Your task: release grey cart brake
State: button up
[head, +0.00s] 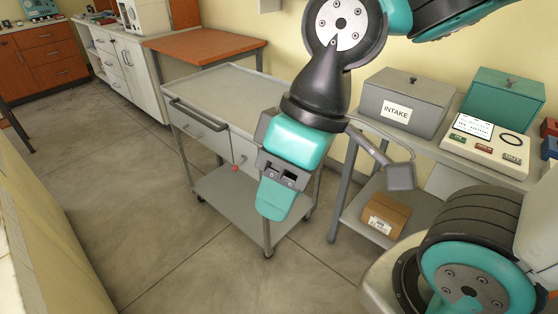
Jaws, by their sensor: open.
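The grey cart (228,92) stands in the middle of the head view. It has a flat top, drawers with a dark bar handle, a lower shelf (228,200) and small dark castors. Touching or apart from the cart cannot be told.
A side bench (440,146) at right holds a grey INTAKE box (402,100), a teal box (504,98) and a white panel device (484,142). A cardboard box (385,214) sits below. An orange-topped table (205,45) stands behind the cart. Floor (130,215) at left is clear.

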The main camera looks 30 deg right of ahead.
aim_at(235, 169)
jog(key=z, duration=1.35)
jog(key=k, duration=0.9)
jog(key=u, duration=1)
jog(key=i, duration=0.45)
jog(key=k, duration=0.65)
jog(key=u, duration=0.45)
jog(key=i, duration=1.1)
jog(key=u, duration=0.35)
